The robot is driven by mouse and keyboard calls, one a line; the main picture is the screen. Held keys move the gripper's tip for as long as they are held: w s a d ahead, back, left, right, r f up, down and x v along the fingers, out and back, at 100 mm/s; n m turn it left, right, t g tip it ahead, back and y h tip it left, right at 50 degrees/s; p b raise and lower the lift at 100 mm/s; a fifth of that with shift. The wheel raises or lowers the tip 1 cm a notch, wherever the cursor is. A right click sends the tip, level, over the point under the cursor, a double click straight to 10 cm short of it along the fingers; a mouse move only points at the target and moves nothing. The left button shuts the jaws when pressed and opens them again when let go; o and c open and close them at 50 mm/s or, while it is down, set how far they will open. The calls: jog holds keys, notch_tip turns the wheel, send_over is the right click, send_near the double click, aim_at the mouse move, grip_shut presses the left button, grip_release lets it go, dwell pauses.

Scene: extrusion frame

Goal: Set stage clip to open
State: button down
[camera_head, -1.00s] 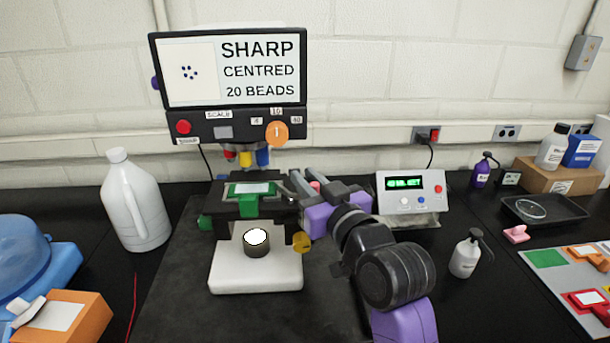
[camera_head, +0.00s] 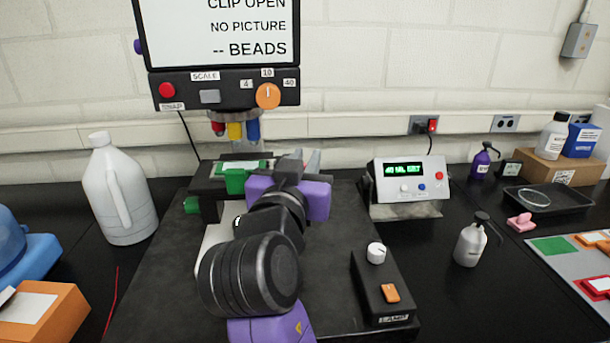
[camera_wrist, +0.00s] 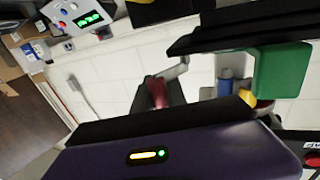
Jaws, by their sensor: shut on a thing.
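The microscope stage (camera_head: 205,190) stands left of centre in the head view, with a green-edged slide (camera_head: 240,166) and a green block (camera_head: 234,182) on it. My gripper (camera_head: 308,162) is at the right side of the stage. In the wrist view its dark fingers are shut on the red handle of the stage clip (camera_wrist: 158,92). A bent grey lever (camera_wrist: 178,70) runs from this handle. The green block (camera_wrist: 282,70) shows at upper right there. My wrist hides much of the stage front in the head view. The screen (camera_head: 220,30) reads CLIP OPEN, NO PICTURE.
A lamp box (camera_head: 384,290) with a white knob and orange switch stands right of my arm. A control box (camera_head: 411,182) with a green display is behind it. A white jug (camera_head: 118,190) stands left, and a small white bottle (camera_head: 471,243) stands right.

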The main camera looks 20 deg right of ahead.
jog(key=shift+s+a+m+g+h+b, duration=0.1)
jog(key=shift+s+m+g+h+b, duration=0.1)
jog(key=shift+m+g+h+b, duration=0.7)
jog(key=c, duration=1.3)
grip_release()
jog(key=shift+a, duration=0.1)
jog(key=b+v, duration=0.1)
jog(key=v, duration=0.6)
jog(key=shift+s+a, duration=0.25)
jog(key=shift+s, duration=0.05)
